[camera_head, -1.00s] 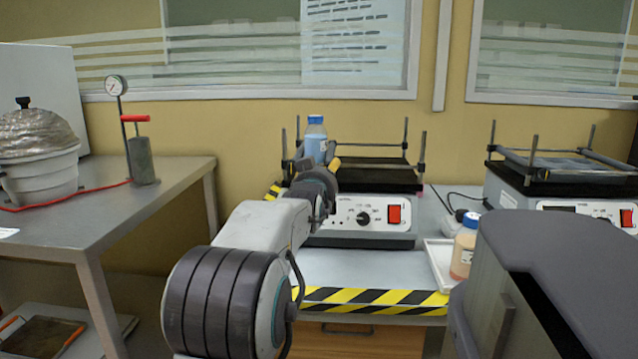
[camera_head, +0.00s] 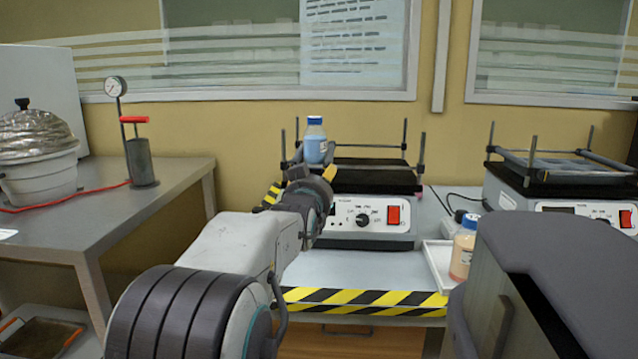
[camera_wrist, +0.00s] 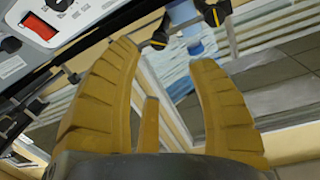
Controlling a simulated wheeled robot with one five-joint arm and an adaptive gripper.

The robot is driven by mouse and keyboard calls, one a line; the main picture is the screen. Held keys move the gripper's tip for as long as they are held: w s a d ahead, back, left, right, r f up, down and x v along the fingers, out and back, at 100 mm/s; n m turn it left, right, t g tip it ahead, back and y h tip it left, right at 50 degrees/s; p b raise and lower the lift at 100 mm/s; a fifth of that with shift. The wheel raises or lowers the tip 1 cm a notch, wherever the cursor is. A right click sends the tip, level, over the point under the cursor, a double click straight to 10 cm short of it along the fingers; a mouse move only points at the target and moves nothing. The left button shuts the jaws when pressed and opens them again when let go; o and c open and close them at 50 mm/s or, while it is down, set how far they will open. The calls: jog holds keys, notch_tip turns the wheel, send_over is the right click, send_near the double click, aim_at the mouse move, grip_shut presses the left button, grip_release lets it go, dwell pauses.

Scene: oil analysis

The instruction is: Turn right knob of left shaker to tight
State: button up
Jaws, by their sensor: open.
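The left shaker (camera_head: 345,236) stands on the bench, with a black dial (camera_head: 363,219) and a red switch (camera_head: 393,215) on its front panel. A dark clamp fitting (camera_head: 420,168) sits on its right front post. A blue-capped bottle (camera_head: 314,143) stands on the shaker's left side, partly behind my gripper (camera_head: 329,173). Beyond the fingertips are a small black fitting (camera_wrist: 160,32) and the blue bottle cap (camera_wrist: 195,47). I cannot tell which post the fitting belongs to.
A second shaker (camera_head: 565,190) stands to the right. A white tray (camera_head: 436,262) and an orange-liquid bottle (camera_head: 464,247) are at the front right of the bench. A side table (camera_head: 120,205) with a pot and gauge pump is at left. The striped front edge (camera_head: 365,302) is clear.

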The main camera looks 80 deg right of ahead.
jog(key=shift+s+d+f+n+h, duration=0.1)
jog(key=shift+d+n, duration=1.1)
jog(key=shift+d, duration=0.7)
jog(key=shift+s+d+f+n+h, duration=0.1)
jog(key=shift+d+n, duration=1.1)
jog(key=shift+d, duration=0.7)
jog(key=shift+d+f+n+h, duration=0.1)
jog(key=shift+d+n, duration=1.1)
jog(key=shift+d, duration=0.7)
grip_shut()
